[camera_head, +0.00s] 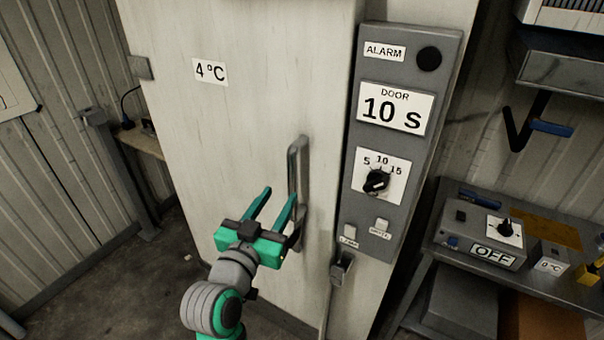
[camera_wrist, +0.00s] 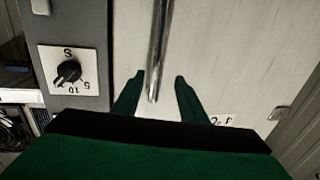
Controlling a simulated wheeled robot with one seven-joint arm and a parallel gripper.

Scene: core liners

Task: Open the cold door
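The cold door (camera_head: 225,120) is a pale panel with a "4 °C" label (camera_head: 210,71); it looks shut. Its upright metal handle (camera_head: 296,160) is near the door's right edge. My gripper (camera_head: 280,196) is open, with its two green fingers pointing at the door close to the handle's lower half. In the wrist view the handle (camera_wrist: 160,45) runs down between the fingertips of my gripper (camera_wrist: 161,82), with space on both sides. I cannot tell how deep the handle sits between the fingers.
A grey control panel (camera_head: 401,215) right of the handle carries an alarm, a "DOOR 10 S" label (camera_head: 393,109) and a dial (camera_head: 376,181). A metal bench (camera_head: 560,272) with a box marked "OFF" (camera_head: 484,240) stands at the right. Bare floor (camera_head: 130,290) shows at lower left.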

